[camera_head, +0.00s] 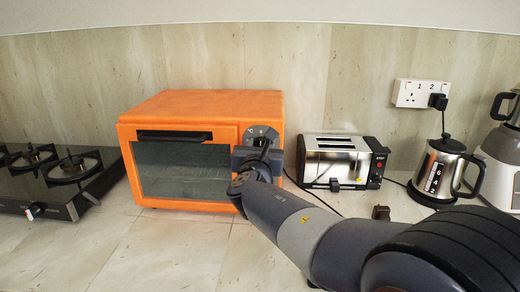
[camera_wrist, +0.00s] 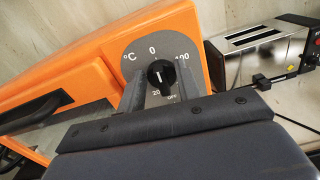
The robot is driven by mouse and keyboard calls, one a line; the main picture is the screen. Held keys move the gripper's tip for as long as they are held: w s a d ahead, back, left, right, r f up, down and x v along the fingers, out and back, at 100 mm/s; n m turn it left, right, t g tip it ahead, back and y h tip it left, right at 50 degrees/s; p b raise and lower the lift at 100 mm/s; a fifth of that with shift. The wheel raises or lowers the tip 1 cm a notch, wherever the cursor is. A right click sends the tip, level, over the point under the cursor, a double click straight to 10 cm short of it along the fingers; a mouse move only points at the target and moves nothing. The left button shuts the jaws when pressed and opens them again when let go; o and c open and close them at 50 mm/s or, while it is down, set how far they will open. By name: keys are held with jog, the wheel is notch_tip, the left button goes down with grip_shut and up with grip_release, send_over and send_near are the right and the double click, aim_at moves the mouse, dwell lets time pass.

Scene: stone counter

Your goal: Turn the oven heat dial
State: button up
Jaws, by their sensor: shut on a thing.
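The orange toaster oven (camera_head: 190,106) stands on the counter against the wall, its glass door (camera_head: 185,170) closed. Its grey control panel carries a black heat dial (camera_wrist: 161,74), with the markings °C, 0 and 100 around it. The dial's white pointer line is close to upright, near the 0. My gripper (camera_wrist: 158,92) is in front of the panel, with one finger on each side of the dial, shut on it. In the head view my gripper (camera_head: 258,150) covers much of the panel and hides the dial's lower part.
A silver toaster (camera_head: 335,160) stands right of the oven, close to my arm. A black gas hob (camera_head: 60,180) is at the left. The counter (camera_head: 150,250) in front of the oven is clear.

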jog(key=shift+d+f+m+b, duration=0.1)
jog(key=shift+f+m+b, duration=0.2)
jog(key=shift+m+b, duration=4)
jog(key=shift+d+f+m+b, duration=0.1)
jog(key=shift+f+m+b, duration=0.2)
jog(key=shift+m+b, duration=4.05)
jog(key=shift+d+f+m+b, duration=0.1)
jog(key=shift+f+m+b, duration=0.2)
jog(key=shift+m+b, duration=4)
jog(key=shift+m+p, duration=0.45)
jog(key=shift+m, duration=0.2)
jog(key=o, duration=1)
jog(key=shift+c, duration=0.2)
jog(key=shift+r, duration=0.1)
